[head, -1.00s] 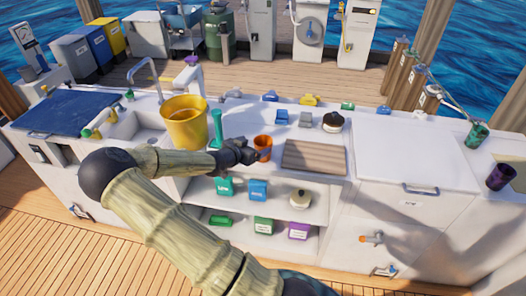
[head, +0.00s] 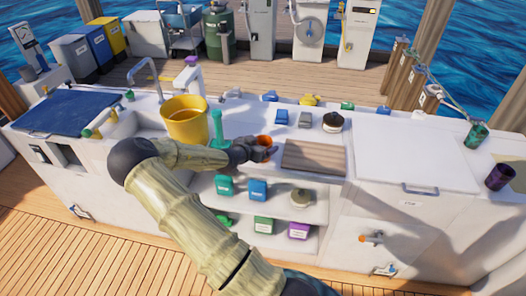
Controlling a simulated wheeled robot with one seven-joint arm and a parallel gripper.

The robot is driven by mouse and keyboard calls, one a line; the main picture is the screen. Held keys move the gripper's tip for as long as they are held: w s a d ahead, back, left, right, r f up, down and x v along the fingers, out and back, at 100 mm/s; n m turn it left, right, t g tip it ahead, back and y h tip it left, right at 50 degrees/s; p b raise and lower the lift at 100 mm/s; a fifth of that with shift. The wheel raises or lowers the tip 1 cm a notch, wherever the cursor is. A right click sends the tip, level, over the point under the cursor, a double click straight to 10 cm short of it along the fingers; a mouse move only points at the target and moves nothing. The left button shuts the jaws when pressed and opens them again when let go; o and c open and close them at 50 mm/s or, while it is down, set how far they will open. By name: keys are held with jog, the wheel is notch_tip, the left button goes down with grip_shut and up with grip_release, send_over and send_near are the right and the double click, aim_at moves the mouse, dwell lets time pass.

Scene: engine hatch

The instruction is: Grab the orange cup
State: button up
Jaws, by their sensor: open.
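The orange cup (head: 264,141) stands on the white counter, just left of a wooden board. Only its upper part shows; my gripper hides the lower part. My gripper (head: 266,153) is at the cup with its fingers open, in front of it and over its lower part in the picture. I cannot tell whether the fingers touch the cup or lie on both sides of it.
A yellow bucket (head: 186,121) and a green bottle-like item (head: 217,128) stand left of the gripper. The wooden board (head: 313,157) lies close on the right. Several small items line the counter's back. Shelves below hold boxes and a pot (head: 300,196).

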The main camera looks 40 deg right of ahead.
jog(key=c, duration=1.1)
jog(key=shift+c, duration=0.2)
jog(key=shift+r, duration=0.15)
notch_tip(320, 180, up, 10)
